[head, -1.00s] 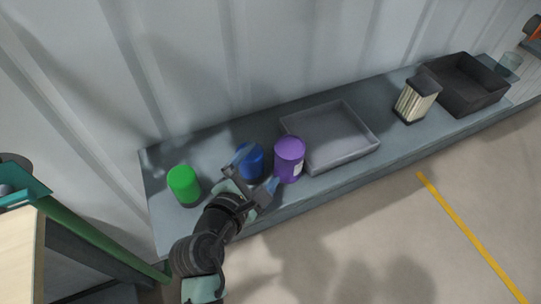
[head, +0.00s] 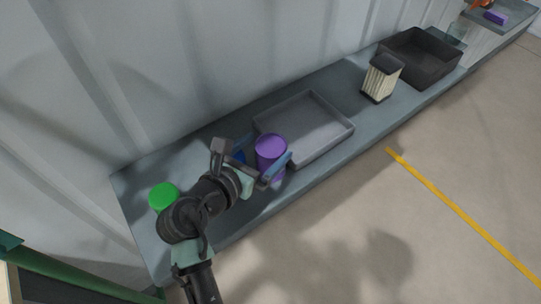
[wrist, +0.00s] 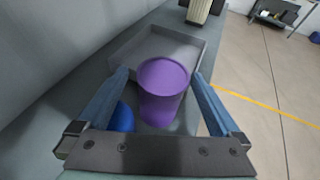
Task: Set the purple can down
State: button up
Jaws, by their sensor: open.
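The purple can (head: 270,150) stands upright on the grey bench, at the near left corner of the shallow grey tray. In the wrist view the can (wrist: 162,90) is between the two open fingers of my gripper (wrist: 163,88), with gaps showing at both sides. In the head view my gripper (head: 262,158) reaches the can from the left. The blue can (head: 239,157) is mostly hidden behind my gripper; part of it shows beside the left finger in the wrist view (wrist: 122,118).
The grey tray (head: 335,122) is empty. A green can (head: 163,196) stands at the bench's left end. A cream, dark-topped container (head: 381,80) and a black bin (head: 420,72) stand to the right. The wall runs behind the bench.

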aim_at(278, 139)
jog(key=x, duration=0.5)
jog(key=shift+w+d+f, duration=0.1)
jog(key=shift+w+d, duration=0.05)
jog(key=shift+d, duration=0.2)
jog(key=shift+c, duration=0.3)
jog(key=c, duration=1.4)
grip_shut()
